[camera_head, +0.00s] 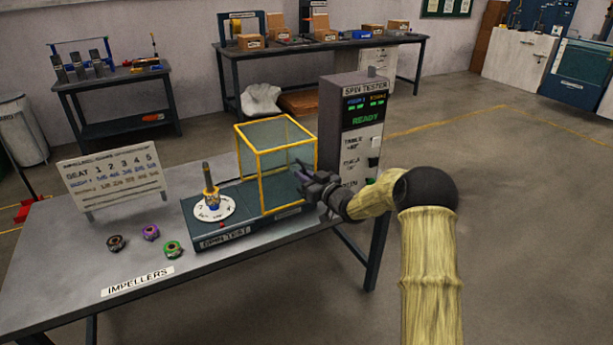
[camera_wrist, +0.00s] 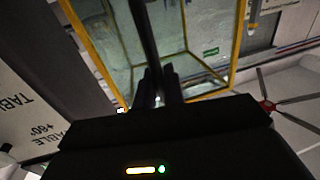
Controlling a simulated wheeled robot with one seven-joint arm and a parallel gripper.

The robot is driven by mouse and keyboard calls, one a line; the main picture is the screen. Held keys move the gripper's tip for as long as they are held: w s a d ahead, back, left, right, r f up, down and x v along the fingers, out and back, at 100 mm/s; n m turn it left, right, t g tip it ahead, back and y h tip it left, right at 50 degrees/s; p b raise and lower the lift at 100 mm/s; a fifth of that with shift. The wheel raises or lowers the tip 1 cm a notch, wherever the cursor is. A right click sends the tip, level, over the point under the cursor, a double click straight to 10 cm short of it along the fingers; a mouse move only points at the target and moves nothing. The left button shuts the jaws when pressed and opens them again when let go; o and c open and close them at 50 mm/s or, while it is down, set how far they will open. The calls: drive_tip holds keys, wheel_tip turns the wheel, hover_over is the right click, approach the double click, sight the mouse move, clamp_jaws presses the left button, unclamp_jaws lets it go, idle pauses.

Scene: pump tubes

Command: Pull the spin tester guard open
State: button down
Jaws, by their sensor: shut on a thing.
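The spin tester guard (camera_head: 276,150) is a clear box with a yellow frame, standing over the right part of the dark tester base (camera_head: 240,228). The spindle (camera_head: 207,174) with its white dial (camera_head: 214,208) is outside the guard, uncovered at the left. My gripper (camera_head: 303,178) is at the guard's right side. In the wrist view my gripper (camera_wrist: 157,88) is shut on a dark bar (camera_wrist: 143,30), seemingly the guard's handle, in front of the yellow frame (camera_wrist: 92,50). The exact grip is partly hidden by the fingers.
Several impellers (camera_head: 172,249) lie at the table's front left. A sign board (camera_head: 112,180) stands at the left. The floor to the right is clear.

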drive_tip(key=shift+r, duration=0.15)
drive_tip(key=c, duration=1.6)
unclamp_jaws()
drive_tip(key=shift+a, duration=0.1)
drive_tip(key=shift+c, duration=0.2)
drive_tip(key=v, duration=1.7)
drive_tip(key=shift+d+p, duration=0.25)
drive_tip(key=shift+p, duration=0.2)
drive_tip(key=shift+s, duration=0.1)
